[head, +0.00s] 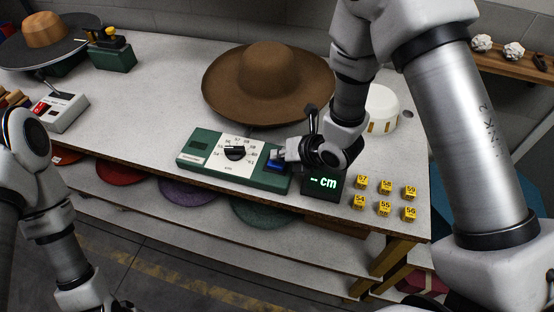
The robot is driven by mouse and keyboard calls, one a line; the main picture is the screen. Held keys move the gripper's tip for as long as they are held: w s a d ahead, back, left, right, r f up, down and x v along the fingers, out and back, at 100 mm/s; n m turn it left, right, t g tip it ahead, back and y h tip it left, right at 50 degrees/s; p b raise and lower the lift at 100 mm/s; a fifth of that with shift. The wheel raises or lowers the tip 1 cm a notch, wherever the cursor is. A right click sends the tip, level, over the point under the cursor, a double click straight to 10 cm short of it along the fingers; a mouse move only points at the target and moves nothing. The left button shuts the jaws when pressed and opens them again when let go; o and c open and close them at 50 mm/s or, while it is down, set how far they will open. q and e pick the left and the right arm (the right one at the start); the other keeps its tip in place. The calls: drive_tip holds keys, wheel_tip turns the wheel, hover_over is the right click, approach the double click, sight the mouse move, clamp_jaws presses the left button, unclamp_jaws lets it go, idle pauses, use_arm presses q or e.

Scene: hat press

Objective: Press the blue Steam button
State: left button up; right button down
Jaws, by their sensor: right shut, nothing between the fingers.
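The blue Steam button (272,167) sits at the right end of the green control box (193,160), which has a white dial panel with a black knob (235,153). My right gripper (279,156) is shut and empty, with its fingertips at the blue button. The fingers cover part of the button, and I cannot tell whether they touch it or whether it is pressed down. My left arm shows at the left edge, but its gripper is not visible.
A brown wide-brimmed hat (265,80) lies behind the box. A display reading "-- cm" (323,183) and several yellow numbered blocks (385,187) stand to the right. A grey box with a red switch (61,112) is at left.

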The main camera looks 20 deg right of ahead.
drive_tip(key=shift+f, duration=0.25)
drive_tip(key=shift+r, duration=0.1)
idle(0.4)
drive_tip(key=shift+r, duration=0.85)
drive_tip(key=shift+p, duration=0.3)
drive_tip(key=shift+r+p, duration=1.5)
drive_tip(key=shift+r, duration=1.05)
